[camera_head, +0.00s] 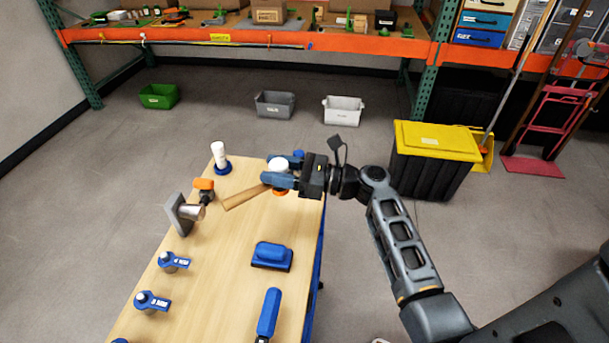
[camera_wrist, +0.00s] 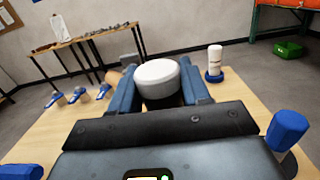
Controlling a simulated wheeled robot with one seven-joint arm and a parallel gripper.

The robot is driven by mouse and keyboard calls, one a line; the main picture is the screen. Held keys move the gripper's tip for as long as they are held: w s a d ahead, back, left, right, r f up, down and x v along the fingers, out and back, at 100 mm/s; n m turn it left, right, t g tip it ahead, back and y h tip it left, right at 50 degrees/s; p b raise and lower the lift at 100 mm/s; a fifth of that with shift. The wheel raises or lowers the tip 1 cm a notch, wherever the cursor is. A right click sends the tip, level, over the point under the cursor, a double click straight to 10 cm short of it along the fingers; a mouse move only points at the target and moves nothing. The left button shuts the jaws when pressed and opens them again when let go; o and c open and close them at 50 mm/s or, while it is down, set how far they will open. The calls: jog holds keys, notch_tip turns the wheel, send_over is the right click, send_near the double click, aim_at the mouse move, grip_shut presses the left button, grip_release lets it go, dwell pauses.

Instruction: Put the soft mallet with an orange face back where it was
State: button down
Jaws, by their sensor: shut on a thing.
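My gripper (camera_head: 268,179) is shut on the soft mallet (camera_head: 244,198) above the far part of the cart. The mallet's white face (camera_head: 278,164) points up and a bit of orange shows below the fingers. Its wooden handle slants down to the left. In the wrist view, the white face of the mallet (camera_wrist: 157,75) fills the space between the two blue fingers of my gripper (camera_wrist: 160,72), with part of the handle behind the left finger. My fingers hide most of the mallet head.
The cart top (camera_head: 215,285) holds an orange-and-dark piece (camera_head: 203,186), a metal plate with a cylinder (camera_head: 182,216), a white bottle on a blue base (camera_head: 220,158), labelled blue clamps (camera_head: 172,261), a blue block (camera_head: 272,256) and a blue handle (camera_head: 267,313). The top's middle is clear.

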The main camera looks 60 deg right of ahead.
aim_at(279, 191)
jog(key=shift+f+b, duration=3.35)
jog(key=shift+b, duration=0.35)
jog(key=shift+f+b, duration=0.3)
jog(key=shift+f, duration=0.25)
jog(key=shift+c, duration=2.3)
grip_release()
jog(key=shift+f, duration=0.1)
jog(key=shift+b+v, duration=0.4)
jog(key=shift+v, duration=3.5)
